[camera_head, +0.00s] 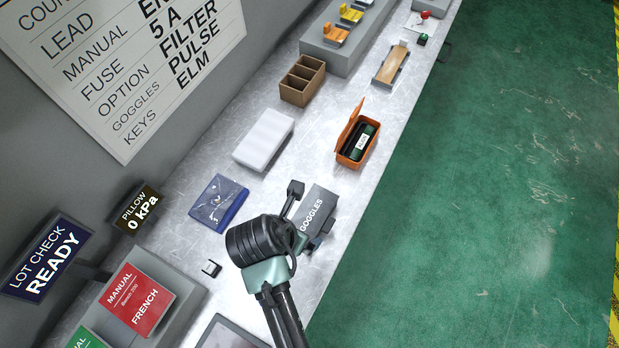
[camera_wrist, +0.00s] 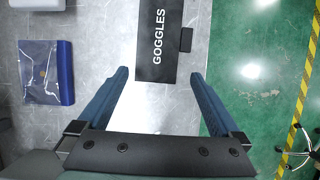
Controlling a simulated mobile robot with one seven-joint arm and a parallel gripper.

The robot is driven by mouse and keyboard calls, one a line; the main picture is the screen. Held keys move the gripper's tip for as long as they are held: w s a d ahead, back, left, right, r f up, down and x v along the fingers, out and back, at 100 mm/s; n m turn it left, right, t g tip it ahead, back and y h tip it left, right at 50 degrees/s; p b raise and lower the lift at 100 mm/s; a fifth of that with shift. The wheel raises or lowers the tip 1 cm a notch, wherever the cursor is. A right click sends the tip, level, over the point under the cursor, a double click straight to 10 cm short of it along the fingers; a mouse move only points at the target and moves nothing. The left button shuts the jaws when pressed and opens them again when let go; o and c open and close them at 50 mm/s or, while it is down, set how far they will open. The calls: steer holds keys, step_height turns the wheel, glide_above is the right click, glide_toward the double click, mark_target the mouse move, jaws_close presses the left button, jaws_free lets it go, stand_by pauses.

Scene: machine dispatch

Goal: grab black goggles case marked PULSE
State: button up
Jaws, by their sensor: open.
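A dark grey block (camera_head: 322,204) lettered GOGGLES sits on the metal bench just beyond my gripper. It also shows in the wrist view (camera_wrist: 157,60), with a small dark tab (camera_wrist: 186,39) on its right side. My gripper (camera_wrist: 159,78) is open and empty, its fingers pointing toward the block's near end. I cannot read PULSE on any case. An open orange box (camera_head: 345,157) farther up the bench holds a dark case (camera_head: 366,131) with a white label too small to read.
A blue clear-fronted pouch (camera_head: 218,203), a white block (camera_head: 264,139) and a brown divided tray (camera_head: 302,80) stand left and beyond. A red manual (camera_head: 137,299) lies near left. A wall board (camera_head: 125,70) lists PULSE. Green floor (camera_head: 480,200) lies right of the bench edge.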

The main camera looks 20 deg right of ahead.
mark_target(303, 227)
steer(key=x, duration=0.4)
steer(key=shift+w+f, duration=0.2)
steer(key=shift+w, duration=0.15)
steer(key=shift+s+d+f+p, duration=0.1)
steer(key=shift+d+f+p, duration=0.05)
steer(key=shift+f+p, duration=0.15)
steer(key=shift+x, duration=2.25)
steer(key=c, duration=1.3)
